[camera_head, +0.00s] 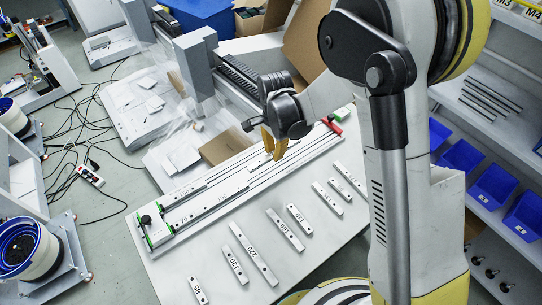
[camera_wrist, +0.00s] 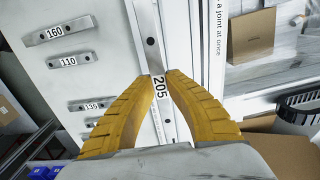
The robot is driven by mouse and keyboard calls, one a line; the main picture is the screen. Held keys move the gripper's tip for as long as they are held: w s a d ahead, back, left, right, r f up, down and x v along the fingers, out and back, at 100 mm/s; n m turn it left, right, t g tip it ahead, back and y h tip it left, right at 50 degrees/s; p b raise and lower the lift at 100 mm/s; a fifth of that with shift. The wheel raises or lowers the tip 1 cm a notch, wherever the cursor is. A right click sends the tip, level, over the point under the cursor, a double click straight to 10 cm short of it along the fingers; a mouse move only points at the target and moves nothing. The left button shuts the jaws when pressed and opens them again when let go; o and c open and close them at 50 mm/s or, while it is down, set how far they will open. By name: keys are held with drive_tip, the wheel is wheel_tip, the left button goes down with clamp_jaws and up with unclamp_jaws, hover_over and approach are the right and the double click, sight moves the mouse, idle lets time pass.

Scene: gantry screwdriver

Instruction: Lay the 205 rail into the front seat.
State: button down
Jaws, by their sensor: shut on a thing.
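In the wrist view the 205 rail (camera_wrist: 150,42), a grey bar with a dark hole and a "205" label, runs between the yellow fingers of my gripper (camera_wrist: 158,76). The fingers are shut on it beside the label. In the head view my gripper (camera_head: 273,150) is over the long bed of the gantry (camera_head: 163,240), near the middle of its length. The rail lies roughly along the bed's grooves there, partly hidden by the fingers. I cannot tell whether it touches the front seat or hangs just above it.
Several loose labelled rails lie on the white table in front of the bed, among them the 220 rail (camera_head: 253,253), the 120 rail (camera_head: 235,264) and the 160 rail (camera_head: 285,230). A green-edged end block (camera_head: 154,225) stands at the bed's left end. Blue bins (camera_head: 462,156) are at right.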

drive_tip(key=shift+w+f, duration=0.1)
drive_tip(key=shift+f, duration=0.05)
drive_tip(key=shift+f+b, duration=0.5)
drive_tip(key=shift+f, duration=0.05)
drive_tip(key=shift+f+b, duration=1.85)
drive_tip(key=shift+f, duration=0.85)
drive_tip(key=shift+f+b, duration=0.55)
drive_tip(key=shift+b, duration=0.1)
drive_tip(key=c, duration=1.4)
unclamp_jaws()
drive_tip(key=shift+r, duration=0.1)
wheel_tip(320, 180, up, 12)
wheel_tip(320, 180, up, 7)
drive_tip(key=p, duration=0.5)
hover_over(274, 170)
drive_tip(key=shift+w, duration=0.1)
